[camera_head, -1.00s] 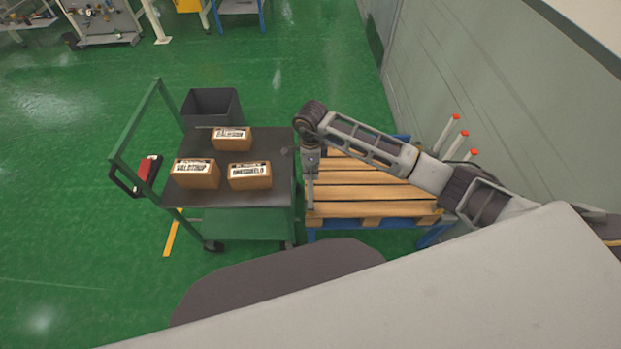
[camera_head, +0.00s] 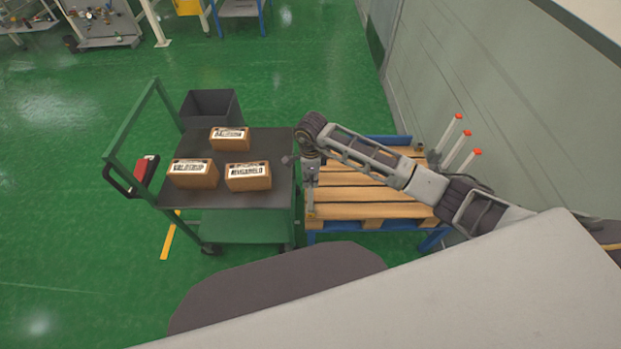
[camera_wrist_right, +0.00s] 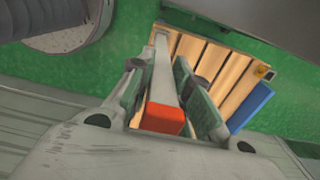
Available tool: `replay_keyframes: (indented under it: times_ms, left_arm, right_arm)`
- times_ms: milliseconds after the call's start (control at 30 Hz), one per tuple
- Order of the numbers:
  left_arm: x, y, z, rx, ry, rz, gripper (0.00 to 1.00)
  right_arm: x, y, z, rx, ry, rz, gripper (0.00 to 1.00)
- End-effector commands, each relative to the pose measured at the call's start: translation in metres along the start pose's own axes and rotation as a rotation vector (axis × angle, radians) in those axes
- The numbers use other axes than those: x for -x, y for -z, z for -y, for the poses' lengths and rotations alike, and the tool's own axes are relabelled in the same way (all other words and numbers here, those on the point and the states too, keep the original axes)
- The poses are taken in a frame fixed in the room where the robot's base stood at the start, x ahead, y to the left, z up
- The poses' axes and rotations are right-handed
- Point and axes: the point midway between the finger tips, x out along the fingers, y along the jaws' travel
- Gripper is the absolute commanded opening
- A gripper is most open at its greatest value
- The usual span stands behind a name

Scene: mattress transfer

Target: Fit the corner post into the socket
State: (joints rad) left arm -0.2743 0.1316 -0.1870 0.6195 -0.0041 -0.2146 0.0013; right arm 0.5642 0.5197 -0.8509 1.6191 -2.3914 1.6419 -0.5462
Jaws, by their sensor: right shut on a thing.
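My right gripper (camera_head: 310,178) is above the near left corner of the wooden pallet (camera_head: 370,193). It is shut on a light grey corner post, whose orange-red cap (camera_wrist_right: 164,118) shows between the fingers in the right wrist view. The post (camera_wrist_right: 162,75) points away from the gripper, and its far end lies over the pallet's corner. In the head view the post (camera_head: 310,198) hangs about upright. The socket at that corner is too small to make out, and I cannot tell whether the post's end is in it. My left gripper is not in view.
Three white posts with red caps (camera_head: 451,138) stand by the wall, right of the pallet. A green cart (camera_head: 275,150) with several brown boxes stands close on the pallet's left. A dark bin (camera_head: 210,105) is behind it. Green floor is free beyond.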

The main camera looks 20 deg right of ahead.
Motion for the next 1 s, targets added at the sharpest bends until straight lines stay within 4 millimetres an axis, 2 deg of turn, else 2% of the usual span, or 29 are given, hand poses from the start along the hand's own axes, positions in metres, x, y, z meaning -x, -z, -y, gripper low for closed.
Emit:
replay_keyframes:
  times_ms: [167,200,367,567,833,1000]
  left_arm:
    - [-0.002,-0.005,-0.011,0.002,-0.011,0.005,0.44]
    - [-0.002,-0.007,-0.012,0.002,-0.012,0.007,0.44]
    - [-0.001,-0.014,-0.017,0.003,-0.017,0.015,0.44]
    - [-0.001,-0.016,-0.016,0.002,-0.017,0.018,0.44]
    - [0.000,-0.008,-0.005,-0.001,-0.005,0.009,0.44]
    - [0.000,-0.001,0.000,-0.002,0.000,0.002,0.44]
  right_arm:
    - [-0.003,0.000,0.001,0.000,0.001,0.000,0.00]
    - [-0.003,0.000,0.000,0.000,0.000,0.000,0.21]
    - [-0.003,0.000,0.000,0.000,0.000,0.000,0.41]
    - [-0.003,0.000,0.000,0.000,0.000,0.000,0.41]
    - [-0.001,0.000,0.000,0.000,0.000,0.000,0.41]
    - [0.010,0.000,0.001,0.000,0.002,0.001,0.41]
